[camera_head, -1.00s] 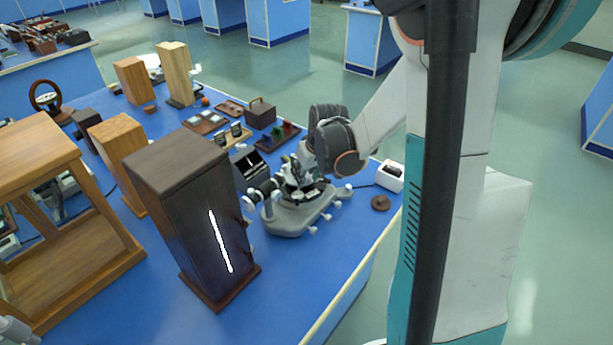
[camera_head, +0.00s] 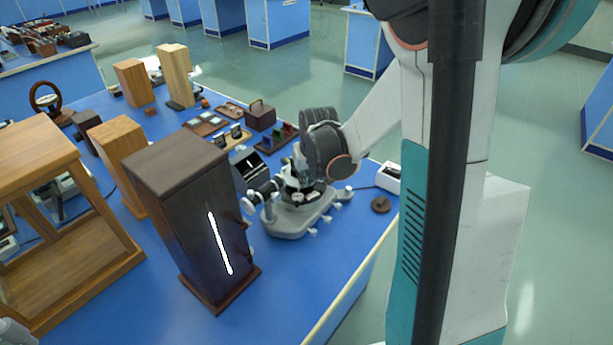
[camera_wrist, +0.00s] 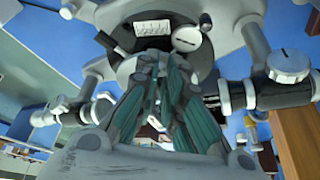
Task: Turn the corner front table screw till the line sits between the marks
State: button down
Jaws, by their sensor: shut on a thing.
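The grey spectrometer (camera_head: 290,228) stands on the blue bench, with its round table (camera_wrist: 210,75) under my gripper. In the wrist view my gripper (camera_wrist: 163,62) reaches down to the table with its fingers closed together. It is shut on a small screw at the table, which the fingertips mostly hide.
A tall dark wooden lamp box (camera_head: 190,220) with a bright slit stands close left of the spectrometer. A white box (camera_head: 388,177) and a dark round disc (camera_head: 380,204) lie to the right. Trays and small blocks stand behind. The bench front is clear.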

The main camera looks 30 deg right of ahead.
jog(key=shift+a+m+h, duration=0.15)
jog(key=shift+m+h, duration=0.25)
jog(key=shift+m, duration=0.8)
jog(key=c, duration=1.6)
grip_release()
jog(key=shift+c, duration=0.2)
jog(key=v, duration=1.2)
